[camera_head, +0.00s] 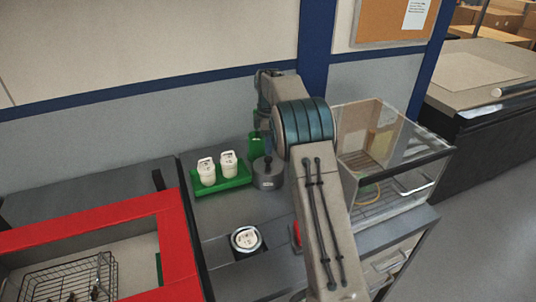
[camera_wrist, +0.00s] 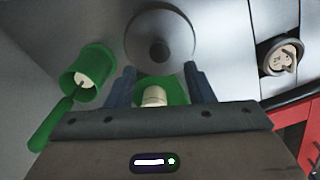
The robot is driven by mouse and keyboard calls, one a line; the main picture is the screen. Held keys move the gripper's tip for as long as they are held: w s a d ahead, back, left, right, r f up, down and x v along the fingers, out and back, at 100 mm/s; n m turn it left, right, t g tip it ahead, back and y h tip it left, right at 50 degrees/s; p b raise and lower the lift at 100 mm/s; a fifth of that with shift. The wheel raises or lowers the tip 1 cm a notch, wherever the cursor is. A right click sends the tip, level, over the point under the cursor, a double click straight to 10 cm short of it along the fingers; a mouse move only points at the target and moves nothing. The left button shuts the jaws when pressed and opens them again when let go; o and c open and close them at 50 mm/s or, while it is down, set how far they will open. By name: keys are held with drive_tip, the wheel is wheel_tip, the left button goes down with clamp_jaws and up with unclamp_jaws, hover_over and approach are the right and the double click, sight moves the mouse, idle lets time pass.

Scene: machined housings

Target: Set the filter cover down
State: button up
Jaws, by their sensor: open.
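The grey round filter cover (camera_head: 268,180) with a small knob on top stands upright on the bench, right of a green tray. It also shows in the wrist view (camera_wrist: 143,24), just beyond my fingertips. My gripper (camera_wrist: 160,72) is open, with nothing between its fingers in contact that I can see. In the head view my gripper (camera_head: 266,142) is above the cover, partly hidden by my arm. A round metal housing (camera_head: 246,239) with a white insert sits on the front of the bench; the wrist view shows it at the right (camera_wrist: 281,57).
The green tray (camera_head: 236,184) holds two white cartridges (camera_head: 207,171). A green item (camera_head: 255,146) stands behind the cover. A clear-walled box (camera_head: 400,160) is at the right. A red frame (camera_head: 110,215) with a wire basket (camera_head: 65,280) is at the left.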

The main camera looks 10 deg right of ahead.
wheel_tip(320, 180, up, 6)
drive_tip(key=s+r+m+t, duration=0.1)
drive_tip(key=s+r+m, duration=0.35)
drive_tip(key=s, duration=0.55)
drive_tip(key=s+r+m+t, duration=0.1)
drive_tip(key=s+r+m, duration=0.35)
drive_tip(key=s, duration=0.45)
drive_tip(key=s+f+m+t, duration=0.1)
drive_tip(key=s+f+m, duration=0.2)
drive_tip(key=s, duration=0.8)
drive_tip(key=s+f+m, duration=0.3)
drive_tip(key=s, duration=0.8)
drive_tip(key=shift+s+a+f+m+t, duration=0.2)
drive_tip(key=shift+s+f+m+t, duration=0.1)
drive_tip(key=shift+m+t, duration=0.1)
